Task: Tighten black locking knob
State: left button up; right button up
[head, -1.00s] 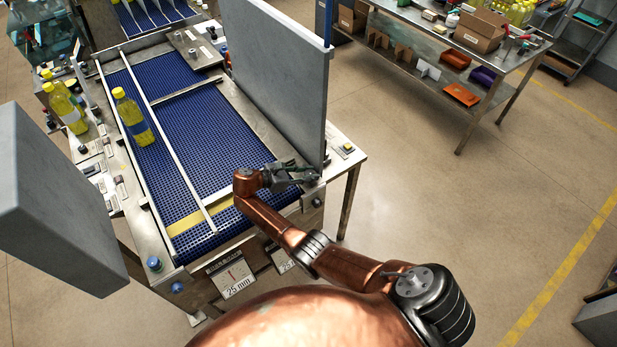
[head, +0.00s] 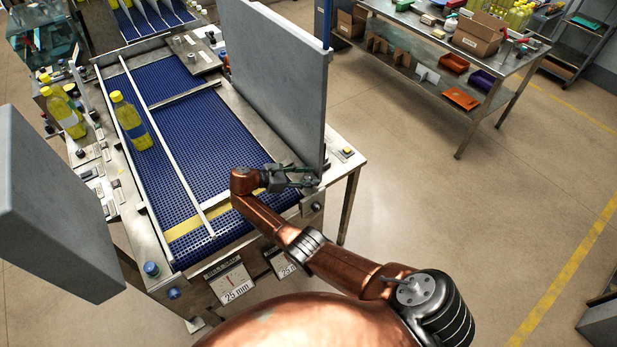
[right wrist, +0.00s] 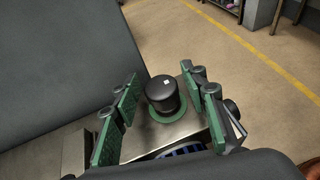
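The black locking knob (right wrist: 163,95) is a short black cylinder with a small white mark on top and a green ring at its base. It stands upright on a metal surface in the right wrist view. My right gripper (right wrist: 162,118) is open, with one green-padded finger on each side of the knob and visible gaps between. In the head view my right gripper (head: 306,177) is at the near right corner of the conveyor (head: 205,145), where I cannot make out the knob. My left gripper is not in view.
A tall grey panel (head: 275,80) rises close beside my right gripper. Another grey panel (head: 55,210) stands at the left. A yellow bottle (head: 131,122) stands on the blue belt beside a metal rail (head: 166,145). Open floor lies to the right.

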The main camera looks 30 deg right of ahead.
jog(key=shift+o, duration=0.2)
jog(key=shift+a, duration=0.1)
jog(key=v, duration=1.2)
dwell(0.3)
